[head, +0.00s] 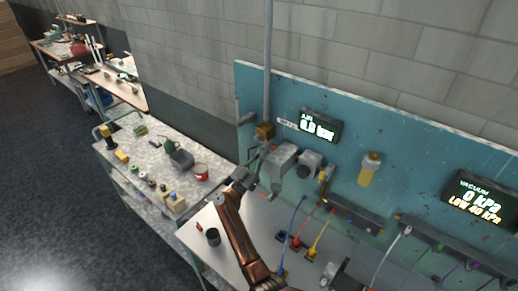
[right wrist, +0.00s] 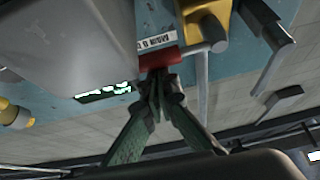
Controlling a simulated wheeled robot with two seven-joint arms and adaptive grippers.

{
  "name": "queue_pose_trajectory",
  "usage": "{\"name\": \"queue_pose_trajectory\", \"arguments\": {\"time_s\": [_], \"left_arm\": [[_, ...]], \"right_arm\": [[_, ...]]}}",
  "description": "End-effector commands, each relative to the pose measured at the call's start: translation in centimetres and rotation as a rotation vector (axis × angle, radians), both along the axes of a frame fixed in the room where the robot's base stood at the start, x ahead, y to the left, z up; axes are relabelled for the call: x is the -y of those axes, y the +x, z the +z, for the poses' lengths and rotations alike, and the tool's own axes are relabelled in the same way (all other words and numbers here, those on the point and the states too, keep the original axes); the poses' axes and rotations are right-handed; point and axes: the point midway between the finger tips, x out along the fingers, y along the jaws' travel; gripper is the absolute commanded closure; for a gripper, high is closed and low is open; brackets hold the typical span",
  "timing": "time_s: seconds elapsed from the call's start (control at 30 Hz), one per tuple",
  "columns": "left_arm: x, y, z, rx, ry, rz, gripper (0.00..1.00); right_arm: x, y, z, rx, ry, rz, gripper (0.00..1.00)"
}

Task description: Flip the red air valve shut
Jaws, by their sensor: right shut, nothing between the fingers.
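The red air valve handle (right wrist: 172,56) shows in the right wrist view, beside a yellow brass fitting (right wrist: 205,20) on the teal panel. My right gripper (right wrist: 157,82) is shut and empty, with its fingertips right at the red handle; I cannot tell whether they touch it. In the head view my right gripper (head: 257,160) reaches up to the panel just below the brass fitting (head: 265,131). The red handle is too small or hidden to make out there. The AIR display (head: 318,126) is lit beside the fitting. My left gripper is out of view.
A grey pipe (head: 267,60) runs down to the fitting. Grey units (head: 283,158) sit close to the right of my gripper. A yellow filter bowl (head: 369,170) and VACUUM display (head: 480,198) are farther right. A bench with tools and a red can (head: 201,173) stands left.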

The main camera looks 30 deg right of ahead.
Motion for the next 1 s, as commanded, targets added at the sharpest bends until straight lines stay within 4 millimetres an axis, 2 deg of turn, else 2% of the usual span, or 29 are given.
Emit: {"name": "queue_pose_trajectory", "arguments": {"time_s": [0.47, 0.8, 1.0], "left_arm": [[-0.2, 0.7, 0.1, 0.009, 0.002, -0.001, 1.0], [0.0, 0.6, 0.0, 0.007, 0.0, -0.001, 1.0], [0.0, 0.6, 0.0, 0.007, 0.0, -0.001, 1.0]], "right_arm": [[-0.2, -0.1, -0.3, -0.001, 0.001, 0.0, 1.0], [-4.3, -1.7, -2.9, -0.002, 0.002, 0.0, 1.0], [-5.8, -2.4, -3.8, 0.0, 0.001, -0.001, 1.0]]}}
